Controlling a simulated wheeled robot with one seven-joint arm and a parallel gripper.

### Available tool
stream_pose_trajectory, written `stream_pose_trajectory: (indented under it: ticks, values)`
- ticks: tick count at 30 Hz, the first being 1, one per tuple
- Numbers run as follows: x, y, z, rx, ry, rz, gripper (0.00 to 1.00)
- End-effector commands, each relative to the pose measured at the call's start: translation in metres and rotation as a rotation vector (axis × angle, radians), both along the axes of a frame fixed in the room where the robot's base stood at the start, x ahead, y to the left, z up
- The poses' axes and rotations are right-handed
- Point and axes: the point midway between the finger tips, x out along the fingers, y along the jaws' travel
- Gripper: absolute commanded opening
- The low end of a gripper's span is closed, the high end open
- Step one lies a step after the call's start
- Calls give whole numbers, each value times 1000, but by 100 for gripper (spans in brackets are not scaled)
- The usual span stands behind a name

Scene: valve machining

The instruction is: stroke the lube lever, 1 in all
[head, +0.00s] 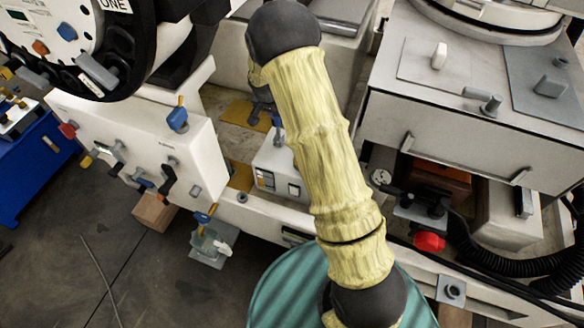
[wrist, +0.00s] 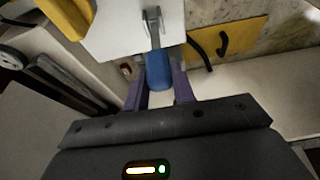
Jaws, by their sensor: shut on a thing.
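The lube lever (wrist: 158,72), by its look, has a blue grip on a grey metal arm, attached to a white box in the wrist view. My gripper (wrist: 160,90) has its two purple fingers on either side of the blue grip, shut on it. The lower end of the grip sits between the fingers. In the head view my arm's yellow sleeve covers the middle of the picture, so neither my fingers nor the held lever can be made out there.
A white box (head: 270,178) with small switches stands beside my arm. The white machine panel (head: 195,165) at left carries several knobs and levers. A red knob (head: 429,241) and black hoses are at right. A teal round drum (head: 275,295) stands below. The floor at lower left is mostly clear.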

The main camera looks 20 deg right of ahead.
Motion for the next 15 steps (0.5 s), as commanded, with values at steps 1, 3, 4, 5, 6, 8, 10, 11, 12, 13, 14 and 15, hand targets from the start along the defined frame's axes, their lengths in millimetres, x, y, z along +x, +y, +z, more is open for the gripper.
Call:
stream_pose_trajectory:
  ticks: [1,3,4,5,6,8,10,11,12,13,14,15]
  values:
    - [-2,0,-2,-1,8,-1,0]
    - [-3,0,-2,-1,8,-1,0]
    - [-4,1,-2,-1,8,-1,0]
    - [-5,2,-3,-2,9,0,0]
    - [-6,3,-3,-2,9,1,0]
    - [-10,6,-4,-1,10,1,0]
    - [-14,9,-5,-2,9,1,0]
    - [-16,10,-5,-1,8,1,0]
    - [-18,12,-6,-1,9,1,0]
    - [-20,13,-6,-1,9,1,0]
    - [-22,15,-7,-1,10,1,0]
    - [-24,16,-7,-1,10,1,0]
